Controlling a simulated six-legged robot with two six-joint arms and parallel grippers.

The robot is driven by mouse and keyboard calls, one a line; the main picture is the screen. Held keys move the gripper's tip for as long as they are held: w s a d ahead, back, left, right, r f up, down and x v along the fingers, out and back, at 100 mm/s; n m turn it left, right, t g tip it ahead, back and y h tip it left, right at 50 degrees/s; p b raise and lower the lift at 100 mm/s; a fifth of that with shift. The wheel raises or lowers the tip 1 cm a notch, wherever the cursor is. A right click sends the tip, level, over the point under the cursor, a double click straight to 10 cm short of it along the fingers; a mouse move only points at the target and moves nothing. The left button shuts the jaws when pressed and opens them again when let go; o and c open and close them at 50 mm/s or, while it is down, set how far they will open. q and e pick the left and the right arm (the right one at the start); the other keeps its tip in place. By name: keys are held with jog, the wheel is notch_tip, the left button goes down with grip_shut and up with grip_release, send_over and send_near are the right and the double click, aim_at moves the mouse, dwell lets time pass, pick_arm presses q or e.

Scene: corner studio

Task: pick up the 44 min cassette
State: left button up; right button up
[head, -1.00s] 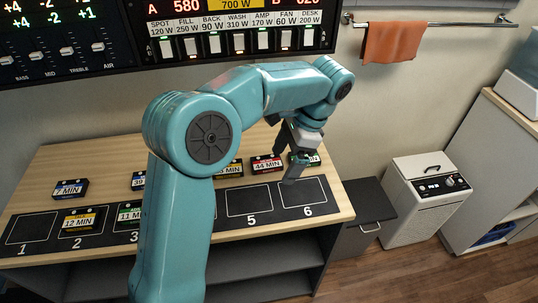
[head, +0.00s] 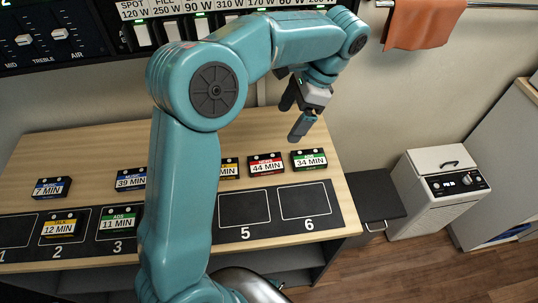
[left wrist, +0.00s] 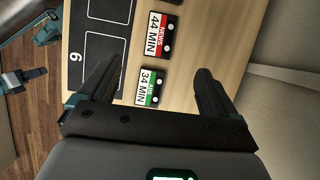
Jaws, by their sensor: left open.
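The 44 min cassette (head: 266,165), black with a red and white label marked NEWS, lies on the wooden table behind slot 5. In the left wrist view the 44 min cassette (left wrist: 160,35) lies beyond the fingertips. The green-labelled 34 min cassette (head: 310,160) lies just to its right; in the left wrist view the 34 min cassette (left wrist: 149,87) shows between the fingers. My left gripper (head: 293,122) is open and empty, raised above the table over the back right cassettes. It also shows in the left wrist view (left wrist: 157,80). My right gripper is not in view.
A black mat with numbered slots runs along the table front; slot 5 (head: 244,207) and slot 6 (head: 304,201) are empty. The 12 min (head: 59,227) and 11 min (head: 118,222) cassettes lie in slots 2 and 3. Others lie behind. A white appliance (head: 440,190) stands right.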

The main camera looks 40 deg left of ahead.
pick_arm(q)
jog(key=b, duration=0.2)
send_over(263, 162)
jog(key=w+d, duration=0.2)
jog(key=f, duration=0.9)
jog(key=shift+s+a+f, duration=0.15)
jog(key=shift+s+f, duration=0.05)
jog(key=shift+f, duration=0.15)
jog(key=shift+x, duration=2.75)
jog(key=shift+w+f, duration=0.2)
jog(key=shift+w, duration=0.05)
jog(key=c, duration=1.2)
